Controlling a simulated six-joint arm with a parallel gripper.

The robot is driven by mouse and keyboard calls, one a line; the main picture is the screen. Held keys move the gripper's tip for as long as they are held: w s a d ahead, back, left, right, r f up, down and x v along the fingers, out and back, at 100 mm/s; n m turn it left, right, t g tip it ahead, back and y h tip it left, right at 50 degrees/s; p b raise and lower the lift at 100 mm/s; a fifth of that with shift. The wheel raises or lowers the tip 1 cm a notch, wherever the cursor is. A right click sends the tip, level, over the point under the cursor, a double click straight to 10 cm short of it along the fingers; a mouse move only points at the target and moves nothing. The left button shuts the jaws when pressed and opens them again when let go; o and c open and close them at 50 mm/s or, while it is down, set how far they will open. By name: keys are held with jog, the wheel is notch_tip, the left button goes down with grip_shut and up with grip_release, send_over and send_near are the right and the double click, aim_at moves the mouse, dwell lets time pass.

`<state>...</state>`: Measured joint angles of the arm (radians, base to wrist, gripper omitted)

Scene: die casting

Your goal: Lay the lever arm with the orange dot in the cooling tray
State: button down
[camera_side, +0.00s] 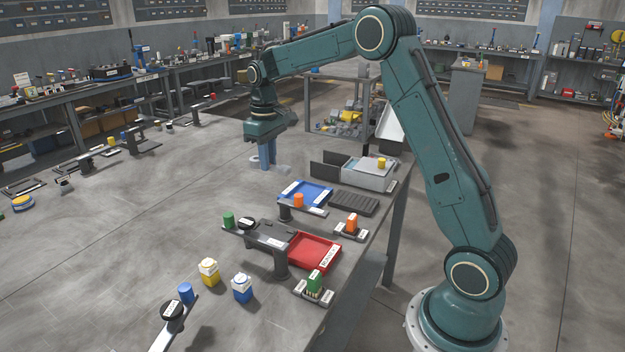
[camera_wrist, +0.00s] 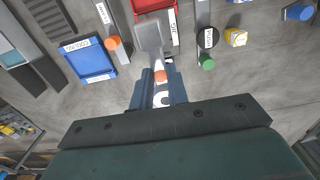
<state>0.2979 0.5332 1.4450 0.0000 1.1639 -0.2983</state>
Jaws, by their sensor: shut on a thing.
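My gripper (camera_side: 268,160) is shut and hangs above the table, behind and left of the blue cooling tray (camera_side: 312,191) in the side view. In the wrist view its blue fingers (camera_wrist: 160,88) are closed on the lever arm (camera_wrist: 150,36), a grey piece with an orange dot (camera_wrist: 160,76) and a flat square end reaching past the fingertips. The fingers hide part of it. In the side view only a small pale part of it shows under the jaws. The cooling tray also shows at the upper left of the wrist view (camera_wrist: 92,66); it looks empty.
A red tray (camera_side: 313,250) stands nearer the side camera. An orange cylinder (camera_side: 298,200) stands on a bar beside the cooling tray. A dark ribbed block (camera_side: 354,203) and a grey box (camera_side: 368,177) are close by. A green cylinder (camera_side: 228,220) and yellow and blue containers stand nearer.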

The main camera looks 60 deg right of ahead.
jog(key=shift+d, duration=0.1)
dwell(0.5)
jog(key=n, duration=1.8)
send_over(305, 195)
notch_tip(305, 195, down, 14)
jog(key=shift+s+f, duration=0.15)
jog(key=shift+f, duration=0.05)
jog(key=shift+f, duration=0.25)
jog(key=shift+f, duration=2.9)
jog(key=shift+f, duration=0.8)
